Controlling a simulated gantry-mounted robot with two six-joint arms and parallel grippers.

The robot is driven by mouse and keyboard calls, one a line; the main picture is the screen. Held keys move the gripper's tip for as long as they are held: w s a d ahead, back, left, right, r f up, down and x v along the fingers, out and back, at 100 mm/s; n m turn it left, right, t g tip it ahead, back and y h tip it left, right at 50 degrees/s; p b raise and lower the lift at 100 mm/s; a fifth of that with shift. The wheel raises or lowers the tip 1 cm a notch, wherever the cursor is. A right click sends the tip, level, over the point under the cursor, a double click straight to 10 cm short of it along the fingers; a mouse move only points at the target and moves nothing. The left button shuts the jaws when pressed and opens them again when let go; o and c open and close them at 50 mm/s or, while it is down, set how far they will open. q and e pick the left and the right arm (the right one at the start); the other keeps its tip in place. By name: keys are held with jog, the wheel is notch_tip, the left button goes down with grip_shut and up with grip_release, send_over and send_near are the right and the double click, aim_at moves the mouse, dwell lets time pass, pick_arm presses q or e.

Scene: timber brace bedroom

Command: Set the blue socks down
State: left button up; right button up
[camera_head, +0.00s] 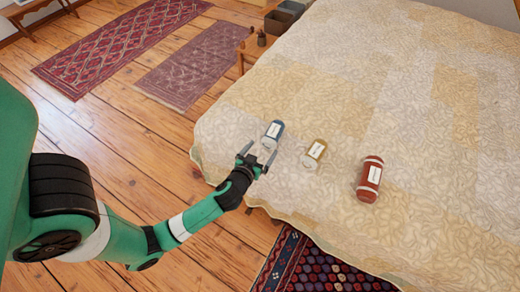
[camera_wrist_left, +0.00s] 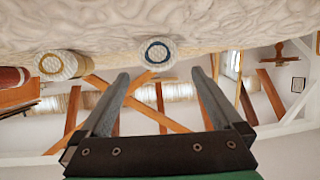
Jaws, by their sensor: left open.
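The blue socks (camera_head: 273,131) are a rolled bundle with a white label, resting on the bed near its left edge. In the left wrist view, which appears upside down, the end of the blue socks (camera_wrist_left: 158,53) shows as a white knit disc with a dark blue ring. My left gripper (camera_head: 258,156) is open and empty, close to the near end of the blue socks. In the left wrist view its fingers (camera_wrist_left: 160,73) are spread, with the roll's end just beyond and between the tips. My right gripper is not in view.
A yellow roll (camera_head: 315,152) and a red roll (camera_head: 370,179) lie to the right on the quilted bed (camera_head: 350,80). Bare quilt surrounds them. A small wooden table (camera_head: 253,48) stands beyond the bed's left edge. Patterned rugs (camera_head: 120,42) lie on the wooden floor.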

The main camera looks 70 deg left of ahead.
pick_arm(q)
jog(key=shift+s+d+r, duration=0.25)
jog(key=shift+s+d, duration=0.2)
jog(key=w+d+r+m+t+h, duration=0.1)
jog(key=w+d+r+t, duration=0.15)
jog(key=w+r, duration=0.45)
jog(key=w+d+r+t, duration=0.2)
jog(key=w+r+t, duration=0.15)
jog(key=r, duration=0.75)
jog(key=w+d+r+m+t+h, duration=0.1)
jog(key=w+d+r+t, duration=0.15)
jog(key=w+r, duration=0.45)
jog(key=s+d+r+m+t+h, duration=0.2)
jog(key=s+d+r+t+h, duration=0.1)
jog(key=r, duration=0.9)
jog(key=s+d+r+m+t+h, duration=0.3)
jog(key=d+r, duration=0.3)
jog(key=r, duration=0.6)
jog(key=s+d+r+m+t+h, duration=0.3)
jog(key=s+d+r, duration=0.1)
jog(key=r, duration=0.8)
jog(key=shift+s+d+r+h, duration=0.3)
jog(key=shift+s+d+h, duration=0.1)
jog(key=shift+d, duration=0.15)
